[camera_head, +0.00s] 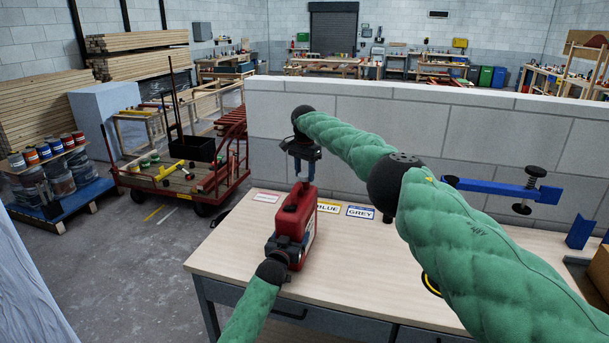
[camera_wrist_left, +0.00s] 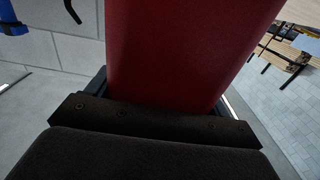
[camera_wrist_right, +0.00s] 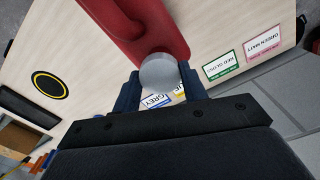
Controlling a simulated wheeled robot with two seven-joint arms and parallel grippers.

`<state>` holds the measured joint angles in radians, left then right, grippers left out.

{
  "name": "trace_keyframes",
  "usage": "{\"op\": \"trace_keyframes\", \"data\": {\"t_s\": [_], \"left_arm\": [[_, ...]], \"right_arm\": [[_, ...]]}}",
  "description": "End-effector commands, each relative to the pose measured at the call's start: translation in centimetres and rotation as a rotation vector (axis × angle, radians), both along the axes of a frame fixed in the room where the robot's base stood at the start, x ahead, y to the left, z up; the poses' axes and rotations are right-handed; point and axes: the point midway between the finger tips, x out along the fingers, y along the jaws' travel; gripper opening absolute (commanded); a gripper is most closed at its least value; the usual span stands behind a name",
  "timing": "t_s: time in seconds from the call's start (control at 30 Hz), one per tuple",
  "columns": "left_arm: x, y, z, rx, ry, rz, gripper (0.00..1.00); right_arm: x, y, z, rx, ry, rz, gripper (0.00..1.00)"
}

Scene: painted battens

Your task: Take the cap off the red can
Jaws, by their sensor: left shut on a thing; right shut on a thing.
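The red can (camera_head: 292,222) stands on the pale workbench top, near its left end. It also fills the middle of the left wrist view (camera_wrist_left: 180,50). My left gripper (camera_head: 277,252) is shut on the can's lower body from the near side. My right gripper (camera_head: 303,170) points down from above and is shut on the pale grey round cap (camera_wrist_right: 159,72) at the can's top. In the right wrist view the cap sits between the two fingers, in front of the red can. I cannot tell whether the cap still touches the can's opening.
Label cards reading BLUE (camera_head: 328,207) and GREY (camera_head: 361,212) lie on the workbench (camera_head: 235,245) beyond the can. A black disc with a yellow ring (camera_wrist_right: 50,85) lies on the bench. A blue clamp (camera_head: 495,188) is at the right. A low block wall (camera_head: 480,135) runs behind.

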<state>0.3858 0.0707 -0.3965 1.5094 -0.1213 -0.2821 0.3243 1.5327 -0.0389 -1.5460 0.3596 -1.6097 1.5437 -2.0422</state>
Motion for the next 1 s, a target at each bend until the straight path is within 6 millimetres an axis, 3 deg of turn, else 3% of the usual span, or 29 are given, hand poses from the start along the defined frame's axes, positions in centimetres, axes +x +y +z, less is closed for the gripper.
{"op": "trace_keyframes", "data": {"t_s": [0.7, 1.0], "left_arm": [[0.0, 0.0, -0.2, 0.0, 0.004, 0.0, 0.16], [0.0, 0.0, -0.2, 0.0, 0.003, 0.0, 0.16]], "right_arm": [[0.0, 0.0, 1.1, 0.001, -0.001, 0.0, 0.15], [0.0, 0.0, 3.9, 0.001, -0.001, 0.0, 0.15]]}}
